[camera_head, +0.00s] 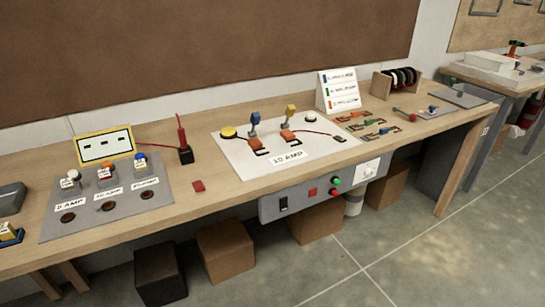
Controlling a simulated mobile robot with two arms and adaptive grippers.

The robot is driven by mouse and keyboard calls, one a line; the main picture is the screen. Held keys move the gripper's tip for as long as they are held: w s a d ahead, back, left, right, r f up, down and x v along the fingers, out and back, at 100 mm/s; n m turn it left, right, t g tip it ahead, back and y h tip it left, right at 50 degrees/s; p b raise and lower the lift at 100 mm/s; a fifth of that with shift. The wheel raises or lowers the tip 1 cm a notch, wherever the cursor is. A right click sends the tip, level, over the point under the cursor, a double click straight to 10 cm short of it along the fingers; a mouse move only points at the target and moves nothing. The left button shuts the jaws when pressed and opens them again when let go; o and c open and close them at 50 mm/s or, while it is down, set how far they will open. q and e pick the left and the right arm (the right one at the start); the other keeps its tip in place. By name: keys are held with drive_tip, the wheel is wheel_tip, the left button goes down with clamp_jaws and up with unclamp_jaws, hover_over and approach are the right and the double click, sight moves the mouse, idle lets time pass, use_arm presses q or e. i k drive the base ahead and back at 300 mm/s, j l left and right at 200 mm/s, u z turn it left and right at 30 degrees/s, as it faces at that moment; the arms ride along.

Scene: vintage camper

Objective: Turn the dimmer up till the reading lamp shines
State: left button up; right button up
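I cannot pick out a reading lamp or a dimmer for certain. A grey control panel (300,204) hangs under the front edge of the wooden bench. It carries a black switch (284,204), a red square (312,192), small red and green round parts (336,186), and a white plate (367,171) whose details are too small to read. No lit lamp shows on the bench. Neither of my grippers is in view.
The wooden bench (215,200) bears a grey labelled board (85,211), a white "10 AMP" board (240,155), a red-topped black block (186,156) and a card stand (340,90). Boxes (226,252) stand beneath. The tiled floor (420,245) in front is clear.

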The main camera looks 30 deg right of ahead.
sight(369, 173)
drive_tip(key=z, duration=1.6)
